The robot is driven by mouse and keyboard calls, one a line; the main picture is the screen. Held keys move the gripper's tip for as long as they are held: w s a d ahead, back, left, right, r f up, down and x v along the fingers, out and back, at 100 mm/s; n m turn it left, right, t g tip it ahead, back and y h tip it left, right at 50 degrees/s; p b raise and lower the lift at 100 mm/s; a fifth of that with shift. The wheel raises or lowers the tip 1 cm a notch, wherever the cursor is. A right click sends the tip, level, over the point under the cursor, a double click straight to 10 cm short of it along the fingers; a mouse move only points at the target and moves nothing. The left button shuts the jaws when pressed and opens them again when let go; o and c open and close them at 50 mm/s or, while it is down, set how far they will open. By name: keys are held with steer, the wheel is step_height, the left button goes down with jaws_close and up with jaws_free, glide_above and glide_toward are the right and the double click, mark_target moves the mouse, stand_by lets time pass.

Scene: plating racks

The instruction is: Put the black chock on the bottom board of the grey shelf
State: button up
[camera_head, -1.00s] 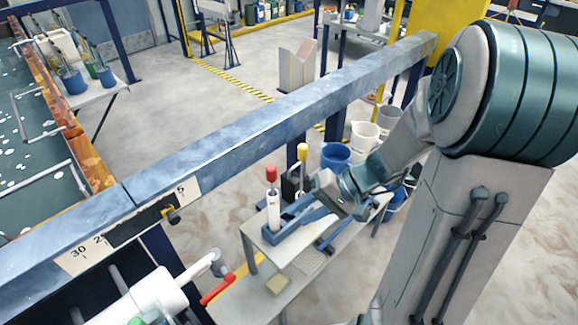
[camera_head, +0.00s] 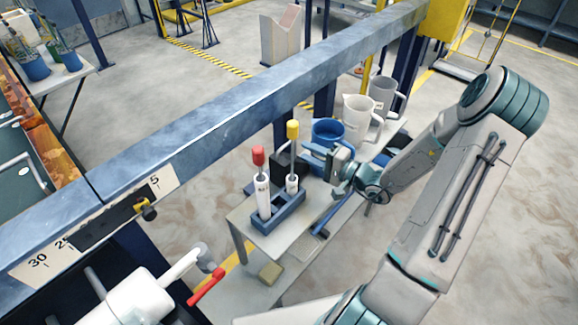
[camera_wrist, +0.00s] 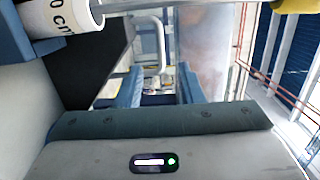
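The black chock (camera_head: 284,168) stands on the top board of the grey shelf (camera_head: 243,221), behind the blue holder and partly hidden by it. My gripper (camera_head: 312,156) is just to the right of the chock, its fingers pointing left. In the wrist view a large dark face (camera_wrist: 105,45), which looks like the chock, lies at upper left beside the left finger. The two blue fingers (camera_wrist: 160,88) are apart with nothing between them. The bottom board (camera_head: 247,292) of the shelf shows below at the front.
A blue holder (camera_head: 282,215) carries white tubes with a red knob (camera_head: 258,156) and a yellow knob (camera_head: 292,130), close to my gripper. A blue bucket (camera_head: 328,131) and pale jugs (camera_head: 360,118) stand behind. A yellowish block (camera_head: 271,272) lies on the bottom board. A blue-grey beam crosses overhead.

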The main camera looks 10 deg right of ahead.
mark_target(283, 154)
steer(key=p+x, duration=0.1)
steer(key=x, duration=0.8)
steer(key=shift+a+p, duration=0.25)
steer(key=shift+p, duration=0.1)
jaws_close()
steer(key=shift+r, duration=0.1)
stand_by(0.9)
